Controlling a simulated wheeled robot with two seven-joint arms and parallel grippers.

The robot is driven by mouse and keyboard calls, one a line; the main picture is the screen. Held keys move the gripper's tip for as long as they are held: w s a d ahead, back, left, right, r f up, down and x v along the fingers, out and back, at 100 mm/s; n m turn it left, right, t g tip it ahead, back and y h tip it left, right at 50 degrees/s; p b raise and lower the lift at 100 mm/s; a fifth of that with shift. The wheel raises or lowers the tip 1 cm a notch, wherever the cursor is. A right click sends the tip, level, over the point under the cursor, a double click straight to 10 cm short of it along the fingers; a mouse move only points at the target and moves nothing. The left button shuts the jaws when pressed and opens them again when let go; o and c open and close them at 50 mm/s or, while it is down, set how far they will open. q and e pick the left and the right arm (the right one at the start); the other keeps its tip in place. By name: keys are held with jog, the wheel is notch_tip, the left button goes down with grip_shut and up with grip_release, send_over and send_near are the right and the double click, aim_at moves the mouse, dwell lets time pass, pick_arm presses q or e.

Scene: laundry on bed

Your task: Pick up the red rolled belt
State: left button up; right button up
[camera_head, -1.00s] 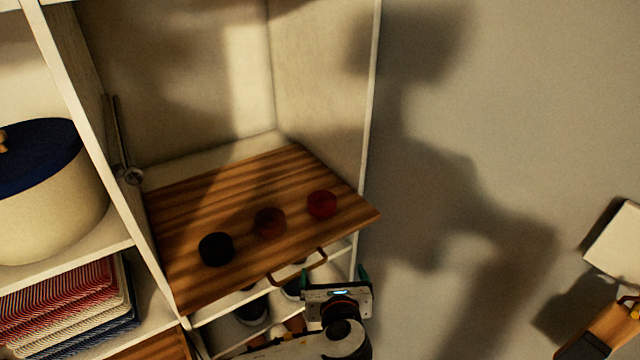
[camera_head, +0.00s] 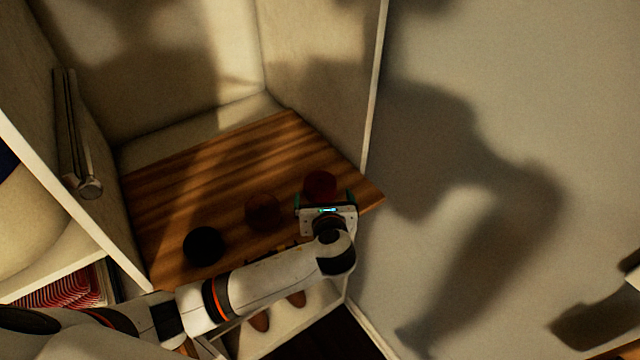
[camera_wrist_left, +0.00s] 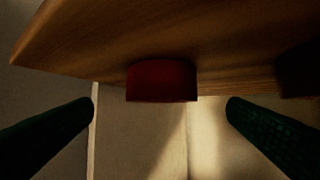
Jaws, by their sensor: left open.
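The red rolled belt (camera_head: 320,185) lies on the wooden board near its right corner. In the left wrist view the red belt (camera_wrist_left: 162,80) shows between my two green fingers, near the board's edge. My left gripper (camera_head: 325,197) is open and reaches over the board's front right part, with its fingers to either side of the belt in the head view. I cannot tell whether they touch it. A brown rolled belt (camera_head: 262,210) and a black rolled belt (camera_head: 205,246) lie to its left.
The wooden board (camera_head: 180,185) sits in a cream cabinet, with the side wall (camera_head: 318,70) behind and right of the belts. Shoes (camera_head: 295,299) stand on a shelf below. A metal rod (camera_head: 75,140) is at the left wall.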

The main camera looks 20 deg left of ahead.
aim_at(321, 185)
pick_arm(q)
jog(key=x, duration=0.1)
jog(key=p+x, duration=0.1)
jog(key=x, duration=0.2)
jog(key=shift+w+a+r, duration=0.1)
jog(key=shift+w+r, duration=0.1)
jog(key=shift+r, duration=0.1)
jog(key=shift+w+a+f+p, duration=0.15)
jog(key=shift+w+f+p, duration=0.05)
jog(key=shift+w+p, duration=0.1)
jog(key=shift+w+f, duration=0.15)
jog(key=shift+w, duration=0.05)
jog(key=shift+s, duration=0.1)
jog(key=c, duration=1.1)
jog(key=shift+c, duration=0.4)
pick_arm(e)
jog(key=shift+w+a+r, duration=0.35)
jog(key=shift+w+r, duration=0.5)
